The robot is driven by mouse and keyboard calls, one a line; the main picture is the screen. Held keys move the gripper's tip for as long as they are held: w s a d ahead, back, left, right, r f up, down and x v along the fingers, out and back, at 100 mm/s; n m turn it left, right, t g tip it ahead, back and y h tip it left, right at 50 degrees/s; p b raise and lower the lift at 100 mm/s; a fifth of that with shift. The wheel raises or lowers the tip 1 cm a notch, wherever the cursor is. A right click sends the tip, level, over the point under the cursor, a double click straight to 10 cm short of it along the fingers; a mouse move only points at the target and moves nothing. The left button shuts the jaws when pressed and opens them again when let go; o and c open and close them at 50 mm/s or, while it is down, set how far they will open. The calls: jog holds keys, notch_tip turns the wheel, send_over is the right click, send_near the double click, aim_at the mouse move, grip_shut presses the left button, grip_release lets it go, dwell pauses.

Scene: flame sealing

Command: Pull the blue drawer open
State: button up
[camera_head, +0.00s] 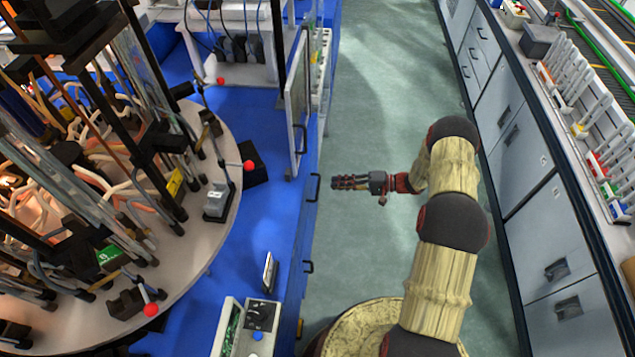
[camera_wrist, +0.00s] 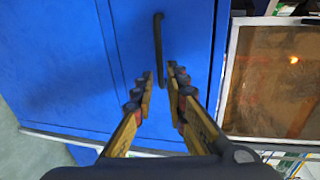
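The blue drawer front (camera_wrist: 125,60) fills much of the wrist view, with a dark vertical bar handle (camera_wrist: 159,45). In the head view the blue bench front is seen edge-on, and a dark handle (camera_head: 314,188) stands out from it. My gripper (camera_head: 333,183) points left at this handle, with a small gap between the fingertips and the handle. In the wrist view my gripper (camera_wrist: 160,74) is open and empty. Its two fingers lie on either side of the handle's lower end in the picture. The drawer front looks flush with the bench.
More dark handles (camera_head: 308,267) sit along the blue bench front. A framed panel (camera_head: 297,100) stands on the bench; a brown framed pane (camera_wrist: 270,80) is right in the wrist view. Grey cabinets (camera_head: 545,235) line the right. The green floor (camera_head: 375,70) between is clear.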

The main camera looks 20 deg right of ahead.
aim_at(319, 184)
jog(key=shift+b+x, duration=0.7)
jog(key=shift+x, duration=3.2)
jog(key=shift+c, duration=0.9)
grip_shut()
jog(key=shift+s, duration=0.1)
jog(key=f+b+v, duration=0.2)
jog(key=v, duration=0.9)
jog(key=d+f+b+v, duration=0.1)
jog(key=f+b+v, duration=0.2)
jog(key=v, duration=0.9)
jog(key=shift+s+b, duration=0.25)
jog(key=shift+b, duration=0.05)
jog(key=shift+d, duration=0.15)
